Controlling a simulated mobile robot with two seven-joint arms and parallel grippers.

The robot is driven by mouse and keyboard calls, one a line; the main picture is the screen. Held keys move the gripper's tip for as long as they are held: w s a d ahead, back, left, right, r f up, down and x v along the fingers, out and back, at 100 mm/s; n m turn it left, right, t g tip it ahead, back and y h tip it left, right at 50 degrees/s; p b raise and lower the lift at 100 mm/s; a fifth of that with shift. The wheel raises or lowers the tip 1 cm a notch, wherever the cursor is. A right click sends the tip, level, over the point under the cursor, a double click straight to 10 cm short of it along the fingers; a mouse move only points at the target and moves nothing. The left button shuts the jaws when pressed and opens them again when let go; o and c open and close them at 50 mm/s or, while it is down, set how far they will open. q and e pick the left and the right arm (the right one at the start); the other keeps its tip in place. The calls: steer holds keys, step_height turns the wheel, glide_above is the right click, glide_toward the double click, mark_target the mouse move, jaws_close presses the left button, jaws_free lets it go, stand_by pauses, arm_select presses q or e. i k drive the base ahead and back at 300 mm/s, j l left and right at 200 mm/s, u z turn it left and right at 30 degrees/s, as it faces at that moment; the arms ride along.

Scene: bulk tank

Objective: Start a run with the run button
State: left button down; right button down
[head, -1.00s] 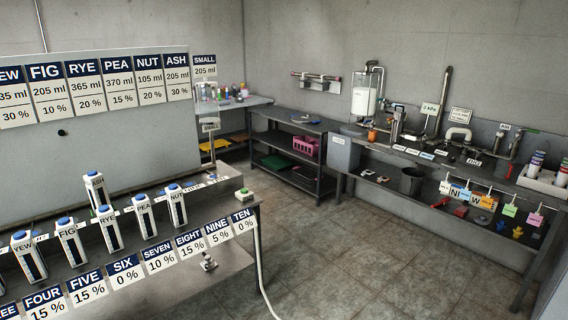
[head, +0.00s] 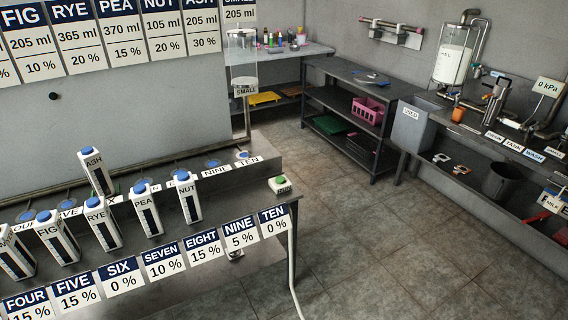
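A small white box with a green button (head: 281,181) on top sits at the right end of the near bench (head: 262,172). Its small label is too blurred to read surely, so I cannot tell whether it is the run button. Neither of my grippers is in view.
White bottles labelled FIG (head: 56,238), RYE (head: 102,223), PEA (head: 146,209), NUT (head: 187,198) and ASH (head: 96,172) stand on the bench. Percentage cards (head: 202,246) line its front. A white cable (head: 292,270) hangs at its right end. The floor (head: 370,240) beyond is clear.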

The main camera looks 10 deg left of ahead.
mark_target(279, 179)
steer(key=i+u, duration=0.2)
steer(key=i, duration=0.25)
steer(key=i+l+u, duration=0.25)
steer(key=i, duration=0.15)
steer(key=i+l+u, duration=0.2)
steer(key=i, duration=0.25)
steer(key=i+l+u, duration=0.2)
steer(key=i, duration=0.2)
